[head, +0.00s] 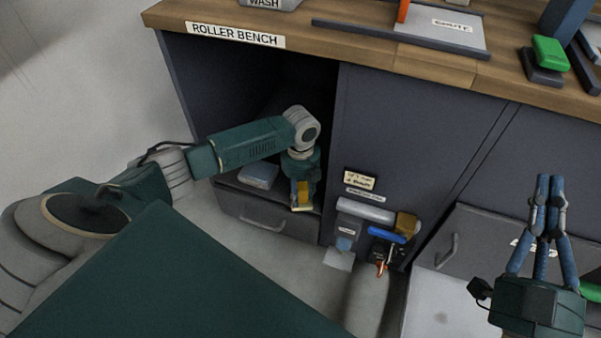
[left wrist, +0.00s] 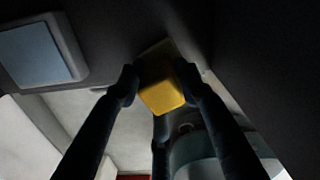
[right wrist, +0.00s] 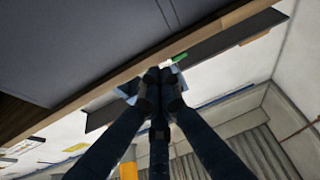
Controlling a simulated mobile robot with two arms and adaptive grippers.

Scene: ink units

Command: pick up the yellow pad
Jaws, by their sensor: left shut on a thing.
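The yellow pad (left wrist: 163,92) sits between the two fingertips of my left gripper (left wrist: 158,78) in the left wrist view, touched on both sides. In the head view the pad (head: 304,190) shows as a small yellow patch low in the open bay of the bench, at the end of my left arm. My left gripper (head: 301,193) is shut on it there, its fingers small and partly hidden. I cannot tell whether the pad still touches the surface under it. My right gripper (head: 548,182) is raised at the right, its fingertips together and empty; they also meet in the right wrist view (right wrist: 160,84).
A blue-grey pad (head: 259,174) lies left of my left gripper in the bay, above a drawer (head: 266,217). The bay's right panel (head: 345,130) is close. The wooden bench top (head: 330,44) overhangs above. A green block (head: 549,51) sits on top.

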